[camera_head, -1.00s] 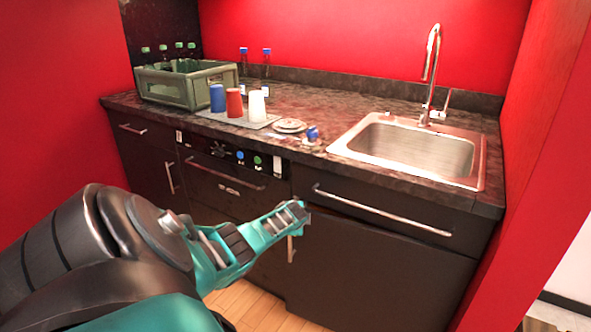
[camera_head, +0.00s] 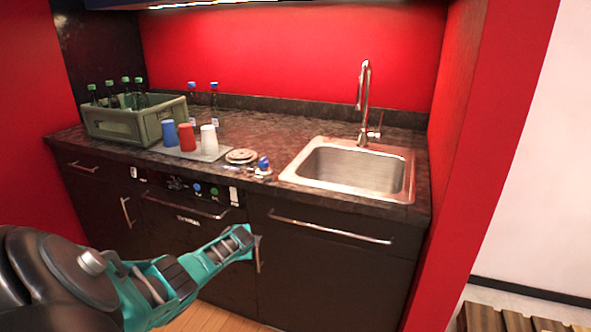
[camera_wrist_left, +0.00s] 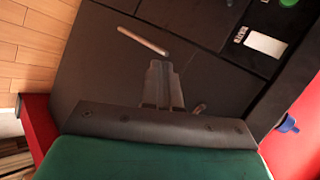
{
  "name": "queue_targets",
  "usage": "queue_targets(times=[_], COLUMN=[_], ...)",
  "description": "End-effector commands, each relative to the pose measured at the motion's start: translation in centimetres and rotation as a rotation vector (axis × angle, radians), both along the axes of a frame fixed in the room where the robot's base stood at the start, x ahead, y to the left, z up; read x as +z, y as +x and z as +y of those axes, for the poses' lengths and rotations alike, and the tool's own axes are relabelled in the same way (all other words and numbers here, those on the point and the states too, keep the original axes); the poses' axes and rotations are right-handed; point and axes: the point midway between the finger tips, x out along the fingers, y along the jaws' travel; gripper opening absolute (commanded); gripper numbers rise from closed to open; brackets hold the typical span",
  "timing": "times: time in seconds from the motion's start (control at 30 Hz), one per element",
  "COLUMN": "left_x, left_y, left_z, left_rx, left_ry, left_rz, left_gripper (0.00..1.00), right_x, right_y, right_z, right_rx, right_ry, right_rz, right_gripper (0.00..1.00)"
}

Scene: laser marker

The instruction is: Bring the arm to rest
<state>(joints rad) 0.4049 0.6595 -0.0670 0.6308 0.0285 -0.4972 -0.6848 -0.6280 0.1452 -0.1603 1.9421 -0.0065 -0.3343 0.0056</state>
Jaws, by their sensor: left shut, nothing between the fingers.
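My left arm comes in from the left in the head view, teal and dark grey. Its gripper (camera_head: 254,240) is in front of the dark lower cabinets, below the counter edge. In the left wrist view the two fingers (camera_wrist_left: 163,68) lie side by side, shut with nothing between them. They point toward a dark cabinet front with a metal handle (camera_wrist_left: 143,41). My right gripper is in neither view.
The dark counter (camera_head: 250,200) holds a green crate (camera_head: 125,122) of bottles, a grey mat with a blue cup (camera_head: 169,133), a red cup (camera_head: 187,138) and a white cup (camera_head: 209,140), stacked plates (camera_head: 241,156) and a sink (camera_head: 350,168). Red walls flank the counter.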

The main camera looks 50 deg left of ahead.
Motion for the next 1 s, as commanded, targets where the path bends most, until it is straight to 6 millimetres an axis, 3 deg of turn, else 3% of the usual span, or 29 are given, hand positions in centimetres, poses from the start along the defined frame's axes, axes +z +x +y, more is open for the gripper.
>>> queue_targets(times=[0.23, 0.37, 0.47, 0.53, 0.7, 0.8, 0.9, 1.0], left_x=[-0.3, -2.1, -4.6, -6.4, -8.7, -8.3, -6.8, -4.4], left_y=[0.1, 0.4, 0.3, -0.3, -3.8, -6.7, -9.7, -12.3], left_z=[-0.4, -3.8, -9.5, -14.5, -26.9, -33.9, -39.9, -44.3], left_rx=[-0.005, -0.050, -0.109, -0.149, -0.204, -0.201, -0.173, -0.129], left_ry=[-0.004, -0.037, -0.106, -0.178, -0.399, -0.550, -0.705, -0.841], left_rz=[-0.002, -0.027, -0.070, -0.111, -0.217, -0.282, -0.349, -0.412], left_gripper=[0.00, 0.00, 0.00, 0.00, 0.00, 0.00, 0.00, 0.00], right_x=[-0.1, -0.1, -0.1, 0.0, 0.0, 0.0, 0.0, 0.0], right_y=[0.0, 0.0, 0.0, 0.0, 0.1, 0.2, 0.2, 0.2], right_z=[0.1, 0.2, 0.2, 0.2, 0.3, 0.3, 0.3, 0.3], right_rx=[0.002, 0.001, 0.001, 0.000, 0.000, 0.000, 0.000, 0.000], right_ry=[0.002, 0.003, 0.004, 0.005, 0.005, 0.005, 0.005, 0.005], right_rz=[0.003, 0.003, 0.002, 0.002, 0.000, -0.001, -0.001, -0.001], right_gripper=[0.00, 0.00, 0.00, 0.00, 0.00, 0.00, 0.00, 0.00])
